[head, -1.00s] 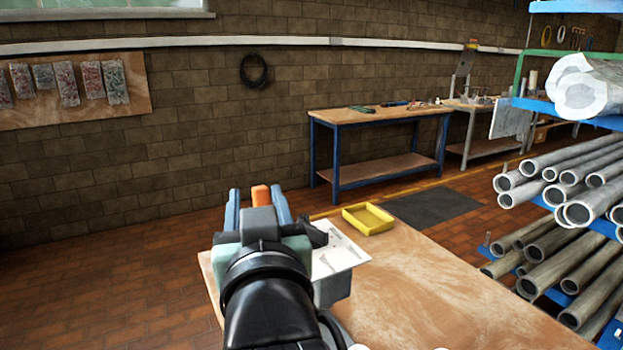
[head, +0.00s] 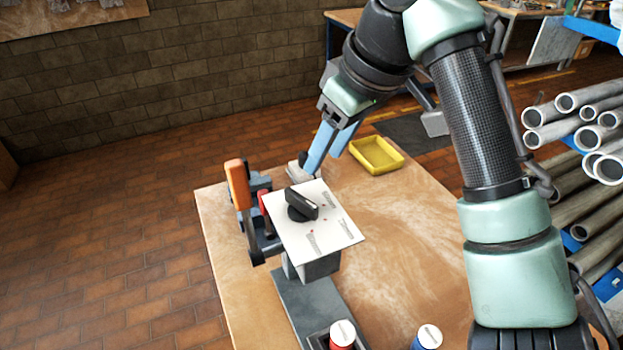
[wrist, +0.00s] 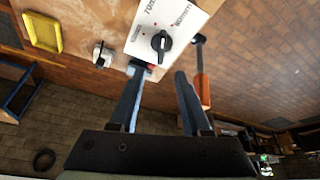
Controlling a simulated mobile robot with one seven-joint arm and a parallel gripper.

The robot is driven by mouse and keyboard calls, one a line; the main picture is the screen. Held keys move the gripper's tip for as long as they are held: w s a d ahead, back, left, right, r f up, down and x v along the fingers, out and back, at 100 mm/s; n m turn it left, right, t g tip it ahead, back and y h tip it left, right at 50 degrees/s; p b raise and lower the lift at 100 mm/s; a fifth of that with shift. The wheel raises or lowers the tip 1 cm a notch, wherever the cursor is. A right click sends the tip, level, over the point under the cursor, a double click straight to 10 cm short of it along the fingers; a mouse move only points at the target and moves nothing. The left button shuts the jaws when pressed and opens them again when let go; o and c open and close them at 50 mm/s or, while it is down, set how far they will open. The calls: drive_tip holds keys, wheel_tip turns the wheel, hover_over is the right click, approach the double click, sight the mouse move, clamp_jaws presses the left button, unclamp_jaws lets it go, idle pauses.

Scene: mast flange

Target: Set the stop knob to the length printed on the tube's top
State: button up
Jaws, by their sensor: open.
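The stop knob (head: 302,206) is black with a bar grip, on a tilted white plate (head: 335,233) with printed labels and small red marks. In the wrist view the knob (wrist: 162,42) shows a white line; one label seems to begin with 70, the others are unreadable. A red tube (head: 342,343) and a blue tube (head: 420,345) stand at the bottom of the head view. Their white tops carry print too small to read. My gripper (head: 325,160) is open and empty, beyond the plate and above the table, apart from the knob.
An orange-handled lever (head: 238,185) stands upright just left of the plate. A yellow tray (head: 377,155) lies at the table's far edge. A rack of metal pipes (head: 585,115) is at the right. The table's middle right (head: 390,230) is clear.

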sight(302, 198)
drive_tip(key=p+x, duration=0.1)
drive_tip(key=x, duration=1.1)
drive_tip(key=shift+s+f, duration=0.1)
clamp_jaws()
